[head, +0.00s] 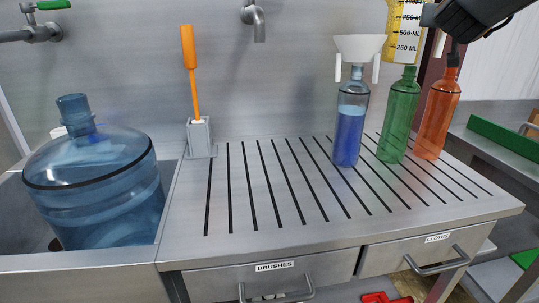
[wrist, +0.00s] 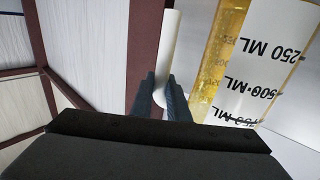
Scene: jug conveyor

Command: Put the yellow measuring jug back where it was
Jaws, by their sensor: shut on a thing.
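The yellow measuring jug (head: 391,18) is held up at the top right of the head view, partly cut off by the frame edge. It carries a white scale label with ML marks. In the wrist view the jug (wrist: 224,50) shows yellow and see-through, with its label upside down. My gripper (wrist: 168,97) is shut on the jug's white handle (wrist: 157,60). In the head view my gripper (head: 431,16) reaches in from the top right corner, above the bottles. The jug's top is out of view.
A bottle with blue liquid (head: 348,135) stands under a white funnel (head: 360,47). A green bottle (head: 400,115) and an orange bottle (head: 437,112) stand beside it. A large water bottle (head: 95,180) sits in the sink at left. The grooved drainboard (head: 265,195) is clear in the middle.

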